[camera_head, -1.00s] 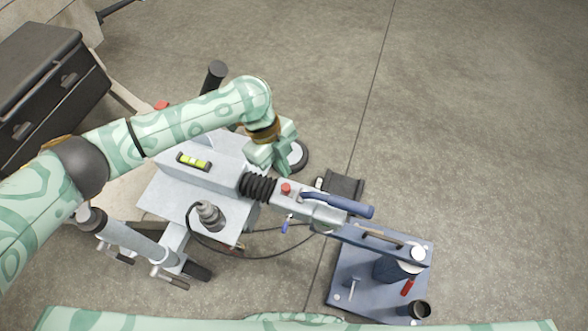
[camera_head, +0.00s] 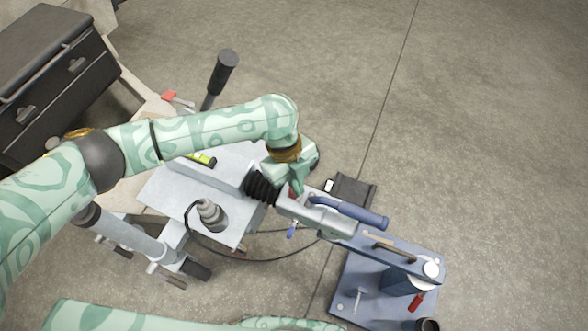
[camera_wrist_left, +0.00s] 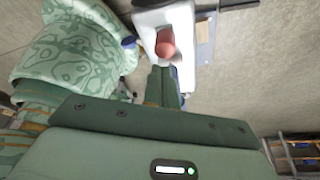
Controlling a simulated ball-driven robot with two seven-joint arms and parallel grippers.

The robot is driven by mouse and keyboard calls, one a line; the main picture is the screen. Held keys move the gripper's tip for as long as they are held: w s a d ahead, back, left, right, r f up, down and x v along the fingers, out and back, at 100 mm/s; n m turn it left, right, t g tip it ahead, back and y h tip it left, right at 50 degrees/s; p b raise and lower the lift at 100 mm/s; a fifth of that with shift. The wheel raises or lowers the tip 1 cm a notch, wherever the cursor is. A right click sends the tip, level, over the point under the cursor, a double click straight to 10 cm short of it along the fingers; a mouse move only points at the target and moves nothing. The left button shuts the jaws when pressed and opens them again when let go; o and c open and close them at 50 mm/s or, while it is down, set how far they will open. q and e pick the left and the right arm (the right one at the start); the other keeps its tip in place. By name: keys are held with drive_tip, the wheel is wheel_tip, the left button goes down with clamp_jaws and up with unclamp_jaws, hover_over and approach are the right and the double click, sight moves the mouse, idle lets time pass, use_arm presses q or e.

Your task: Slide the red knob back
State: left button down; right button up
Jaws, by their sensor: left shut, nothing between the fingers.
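The red knob (camera_wrist_left: 165,46) stands on the pale top of the trailer coupling (camera_wrist_left: 178,18) in the left wrist view. In the head view the coupling (camera_head: 335,222) runs from the black bellows (camera_head: 261,186) toward the blue stand, and my gripper mostly hides the knob. My left gripper (camera_head: 296,190) is shut and empty, with its fingertips pointing down at the coupling. In the left wrist view its closed fingers (camera_wrist_left: 163,75) end right by the knob. I cannot tell whether they touch it. My right gripper is out of view.
A blue handle (camera_head: 355,212) lies along the coupling. The blue stand (camera_head: 375,295) is at the lower right. A black cable (camera_head: 262,259) loops below the trailer frame. A dark drawer cabinet (camera_head: 45,75) stands at upper left. The floor at upper right is clear.

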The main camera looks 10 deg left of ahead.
use_arm(q)
drive_tip(key=shift+b+x, duration=0.5)
drive_tip(key=shift+x, duration=0.95)
drive_tip(key=shift+r, duration=0.1)
